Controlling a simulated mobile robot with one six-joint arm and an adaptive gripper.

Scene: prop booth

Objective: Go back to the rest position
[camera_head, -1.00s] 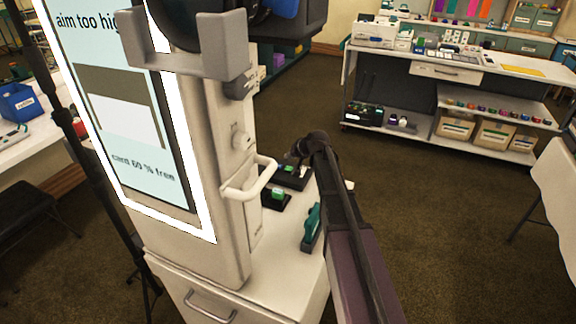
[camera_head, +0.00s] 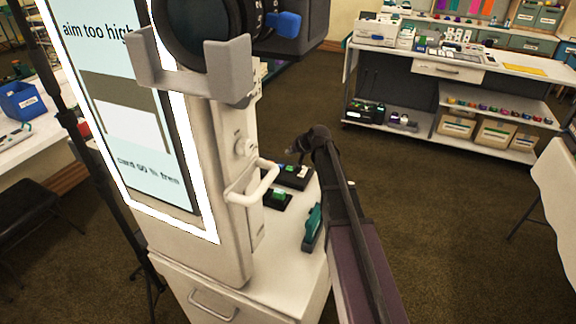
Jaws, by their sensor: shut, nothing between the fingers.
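My dark arm rises from the lower right, and its far end bends left above the white cabinet top. My gripper (camera_head: 291,150) appears as a small dark tip at that end, shut and empty. Its fingers are small and partly hidden by my own arm. It is apart from the items below it.
The white cabinet (camera_head: 285,275) carries a teal-handled tool (camera_head: 313,228), a small black tray (camera_head: 276,200) with a green block and a black holder (camera_head: 296,177). A column with a screen (camera_head: 120,110) and a camera (camera_head: 205,30) stands left. Open floor (camera_head: 430,220) lies right.

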